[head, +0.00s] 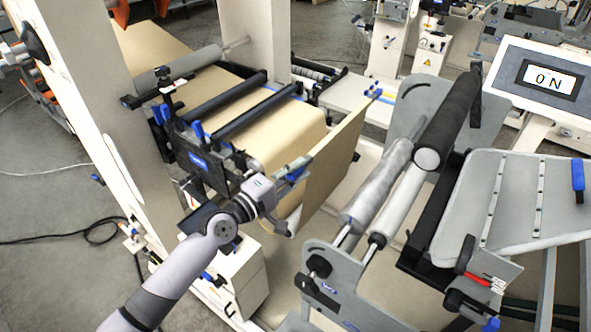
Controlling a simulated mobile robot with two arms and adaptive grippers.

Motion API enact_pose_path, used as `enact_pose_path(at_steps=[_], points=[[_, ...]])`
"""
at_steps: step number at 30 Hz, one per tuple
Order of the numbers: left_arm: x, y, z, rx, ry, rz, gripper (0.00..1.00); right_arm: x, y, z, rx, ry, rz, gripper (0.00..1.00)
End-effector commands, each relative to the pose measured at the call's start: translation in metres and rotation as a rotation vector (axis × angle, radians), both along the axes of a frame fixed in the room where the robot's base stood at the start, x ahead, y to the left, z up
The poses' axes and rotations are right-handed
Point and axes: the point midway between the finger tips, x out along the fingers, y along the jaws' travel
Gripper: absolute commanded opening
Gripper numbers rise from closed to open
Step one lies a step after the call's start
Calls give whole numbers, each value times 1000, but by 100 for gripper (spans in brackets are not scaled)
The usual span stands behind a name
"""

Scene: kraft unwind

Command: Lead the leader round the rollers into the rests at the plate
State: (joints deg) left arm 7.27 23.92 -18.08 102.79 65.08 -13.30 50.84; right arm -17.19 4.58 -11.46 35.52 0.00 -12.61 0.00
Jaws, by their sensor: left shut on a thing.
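The brown kraft leader (336,160) hangs as a flat, tilted sheet at the end of the web, in the middle of the head view. My left gripper (297,168) is shut on its left edge; the fingertips are partly hidden. To the right stand a grey roller (376,187), a white roller (405,198) and a thick black roller (449,120), all slanting up to the right. The leader is apart from these rollers, on their left. The grey plate (510,195) with dotted strips lies farther right. I cannot make out the rests. My right gripper is not in view.
A side plate (345,282) with black knobs stands in front of the rollers. A display (548,78) reads ON. A gap lies between the leader and the rollers.

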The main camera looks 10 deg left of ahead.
Motion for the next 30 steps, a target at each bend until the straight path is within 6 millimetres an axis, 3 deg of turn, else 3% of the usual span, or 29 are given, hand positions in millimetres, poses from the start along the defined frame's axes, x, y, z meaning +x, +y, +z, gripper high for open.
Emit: enact_pose_path(at_steps=[8, 17, 24, 30], points=[[0, 0, 2, -1, -2, 0, 0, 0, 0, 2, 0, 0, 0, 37], [-3, -7, 33, -3, -1, 0, 0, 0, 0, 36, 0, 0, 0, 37], [-5, -12, 49, -2, -2, -1, 0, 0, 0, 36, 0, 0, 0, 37], [-5, -11, 50, 0, -2, 0, 0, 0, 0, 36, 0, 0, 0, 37]])
